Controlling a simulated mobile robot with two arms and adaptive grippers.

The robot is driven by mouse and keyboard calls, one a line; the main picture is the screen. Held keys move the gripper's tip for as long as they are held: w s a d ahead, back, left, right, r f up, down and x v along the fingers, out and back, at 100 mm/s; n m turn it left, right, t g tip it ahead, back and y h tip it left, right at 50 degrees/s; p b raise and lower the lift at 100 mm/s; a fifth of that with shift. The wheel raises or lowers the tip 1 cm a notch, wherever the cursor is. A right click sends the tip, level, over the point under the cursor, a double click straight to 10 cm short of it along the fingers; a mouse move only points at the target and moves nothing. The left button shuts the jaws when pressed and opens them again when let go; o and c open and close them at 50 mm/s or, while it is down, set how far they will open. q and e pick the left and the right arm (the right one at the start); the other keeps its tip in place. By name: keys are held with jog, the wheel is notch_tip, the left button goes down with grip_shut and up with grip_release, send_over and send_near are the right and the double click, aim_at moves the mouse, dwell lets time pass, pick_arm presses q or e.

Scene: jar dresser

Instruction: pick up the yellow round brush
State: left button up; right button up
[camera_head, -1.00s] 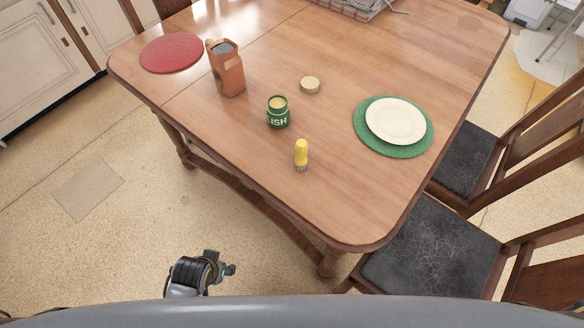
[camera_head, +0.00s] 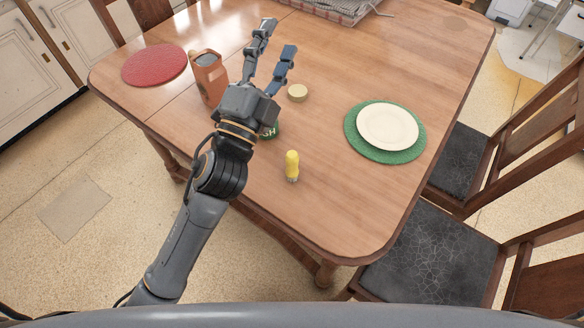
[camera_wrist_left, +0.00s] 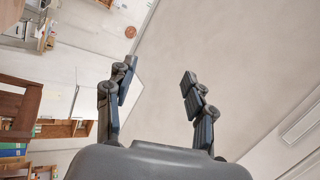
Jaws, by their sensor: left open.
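The yellow round brush (camera_head: 292,165) stands upright on the wooden table (camera_head: 330,195), near its front edge, with its bristle end down. My left gripper (camera_head: 276,42) is open and empty, raised above the table, up and to the left of the brush in the head view. Its fingers point away from the brush. In the left wrist view, the two fingers (camera_wrist_left: 160,75) are spread, with only ceiling and walls beyond them; the brush is not seen there. My right gripper is not in view.
A green jar (camera_head: 270,131) is mostly hidden behind my left gripper. An orange carton (camera_head: 209,80), a round lid (camera_head: 298,93), a red mat (camera_head: 154,65) and a white plate (camera_head: 387,126) on a green mat (camera_head: 415,150) are on the table. Chairs (camera_head: 430,260) stand at the right.

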pick_arm(q)
jog(key=s+d+r+m+g+h, duration=0.3)
jog(key=s+d+m+g+h, duration=0.35)
jog(key=m, duration=0.65)
jog(key=s+d+r+m+g+h, duration=0.2)
jog(key=s+d+m+g+h, duration=0.2)
jog(key=d+m+g+h, duration=0.7)
jog(key=s+d+f+m+g+y, duration=0.3)
jog(key=s+f+m+g+y, duration=0.2)
jog(key=f+m+g+y, duration=0.5)
jog(key=m+t+y, duration=0.6)
jog(key=m+y, duration=0.3)
jog(key=y, duration=0.8)
send_over(296, 153)
jog(key=f, duration=1.1)
jog(key=shift+s+d, duration=0.1)
jog(key=shift+d, duration=0.15)
jog(key=f, duration=0.5)
jog(key=f+p, duration=0.1)
jog(key=f, duration=0.1)
jog(key=shift+a+f, duration=0.3)
jog(key=shift+f, duration=0.1)
jog(key=f, duration=0.1)
jog(key=f+p, duration=0.1)
jog(key=f, duration=0.3)
jog(key=shift+s+a+f, duration=0.1)
jog(key=shift+a+f, duration=0.1)
jog(key=shift+a, duration=0.2)
jog(key=shift+f, duration=0.25)
grip_shut()
